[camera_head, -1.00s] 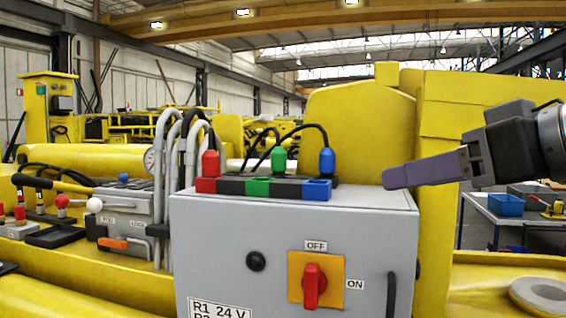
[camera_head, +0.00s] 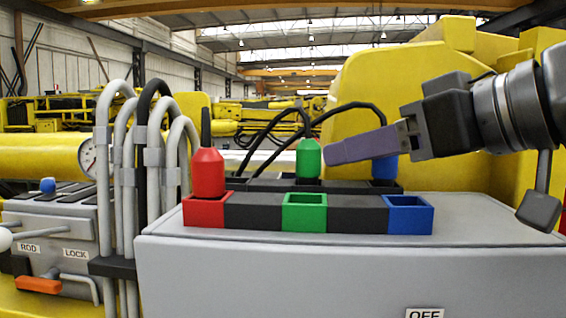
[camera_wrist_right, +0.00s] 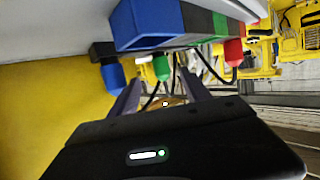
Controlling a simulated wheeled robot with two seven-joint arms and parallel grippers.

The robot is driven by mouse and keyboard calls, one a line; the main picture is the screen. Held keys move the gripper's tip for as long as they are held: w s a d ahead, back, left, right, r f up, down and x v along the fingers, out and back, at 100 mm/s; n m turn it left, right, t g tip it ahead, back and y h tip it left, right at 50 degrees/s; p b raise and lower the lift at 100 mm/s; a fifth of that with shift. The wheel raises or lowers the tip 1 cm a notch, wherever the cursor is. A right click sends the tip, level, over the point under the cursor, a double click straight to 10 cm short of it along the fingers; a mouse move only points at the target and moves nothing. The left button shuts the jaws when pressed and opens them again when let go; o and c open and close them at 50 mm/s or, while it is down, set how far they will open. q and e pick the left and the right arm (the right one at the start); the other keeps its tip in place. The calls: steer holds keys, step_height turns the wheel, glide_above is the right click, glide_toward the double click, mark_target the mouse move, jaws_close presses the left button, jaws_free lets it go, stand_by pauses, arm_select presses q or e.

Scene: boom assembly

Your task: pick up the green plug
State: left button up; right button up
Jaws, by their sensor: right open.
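The green plug (camera_head: 308,157) stands upright in the black rack behind the socket row, with a black cable curving from its top. My right gripper (camera_head: 330,153) is open and comes in from the right at the plug's height. Its visible fingertip is close beside the plug; contact cannot be told. In the right wrist view the green plug (camera_wrist_right: 161,68) shows beyond and between the two open fingers of the right gripper (camera_wrist_right: 160,92). The green socket (camera_head: 304,212) is empty, in front of the plug. My left gripper is not in view.
The red plug (camera_head: 208,172) stands at the red socket (camera_head: 208,212), apparently in it. The blue plug (camera_head: 385,168) is partly behind my right gripper; the blue socket (camera_head: 409,214) is empty. Grey hoses (camera_head: 122,170) rise at the left. The grey box top (camera_head: 480,225) is clear at the right.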

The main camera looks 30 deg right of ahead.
mark_target(318, 160)
steer(key=shift+s, duration=0.45)
steer(key=shift+x, duration=1.45)
steer(key=shift+r, duration=0.1)
steer(key=p+x, duration=0.2)
steer(key=x, duration=0.3)
steer(key=shift+w+r, duration=0.1)
steer(key=shift+w, duration=0.05)
steer(key=shift+c, duration=0.2)
jaws_close()
